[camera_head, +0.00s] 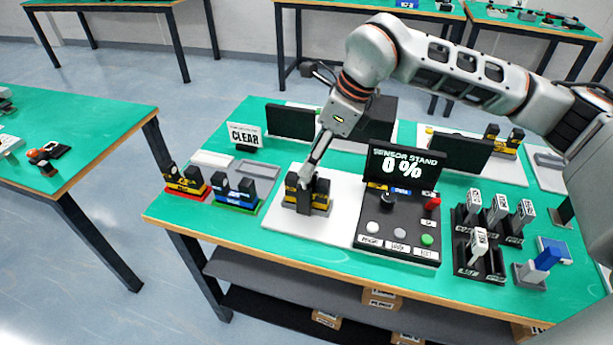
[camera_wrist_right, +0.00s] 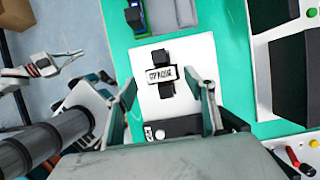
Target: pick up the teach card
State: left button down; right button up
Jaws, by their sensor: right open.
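I cannot read a label that marks the teach card. My right gripper (camera_head: 306,183) is over the white mat (camera_head: 345,190), by a black-and-yellow block (camera_head: 307,197). In the right wrist view my right gripper (camera_wrist_right: 168,98) is open. A black block with a white label (camera_wrist_right: 160,75) lies between and beyond its fingers, apart from both. My left gripper (camera_wrist_right: 76,68) shows at the left of the wrist view, open and empty, and is outside the head view.
A sensor stand with a screen (camera_head: 402,167) and buttons is right of the mat. A black rack (camera_head: 490,258) holds several white-labelled tags. The front-left strip is clear.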

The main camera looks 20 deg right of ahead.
aim_at(308, 181)
jog(key=x, duration=0.5)
jog(key=shift+d+f, duration=0.15)
jog(key=shift+f, duration=0.05)
pick_arm(q)
jog(key=shift+r, duration=0.1)
pick_arm(e)
jog(key=c, duration=1.2)
pick_arm(q)
jog(key=shift+w, duration=0.1)
pick_arm(e)
jog(key=shift+r, duration=0.1)
jog(key=shift+c, duration=0.2)
